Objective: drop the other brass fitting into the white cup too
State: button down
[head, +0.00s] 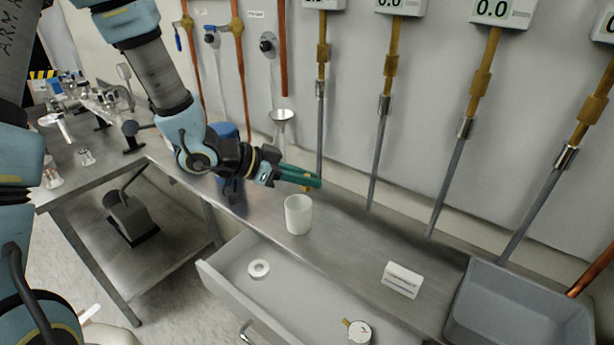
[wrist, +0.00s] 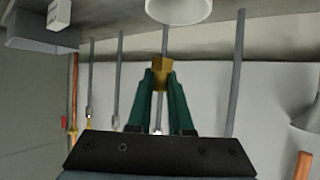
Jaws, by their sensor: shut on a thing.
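My gripper (head: 312,181) has green fingers and is shut on a brass fitting. The fitting shows between the fingertips in the wrist view (wrist: 160,72); in the head view only a bit of it (head: 307,188) shows below the fingers. The white cup (head: 298,214) stands upright on the steel bench. In the head view my gripper appears just above and behind the cup's rim, apart from it. In the wrist view the cup (wrist: 180,10) is at the top edge, beyond the fingertips. The inside of the cup cannot be made out.
An open drawer (head: 225,278) below the bench front holds a white ring (head: 258,268) and a round gauge (head: 357,332). A small white sign (head: 402,280) and a grey tray (head: 520,305) are to the right. Several vertical pipes with meters line the wall behind. A funnel (head: 282,117) is behind my gripper.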

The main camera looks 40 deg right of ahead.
jog(key=c, duration=0.8)
grip_release()
jog(key=shift+o, duration=0.2)
jog(key=b+v, duration=0.1)
jog(key=v, duration=0.9)
jog(key=shift+a+r, duration=0.2)
jog(key=shift+a, duration=0.15)
jog(key=shift+w, duration=0.1)
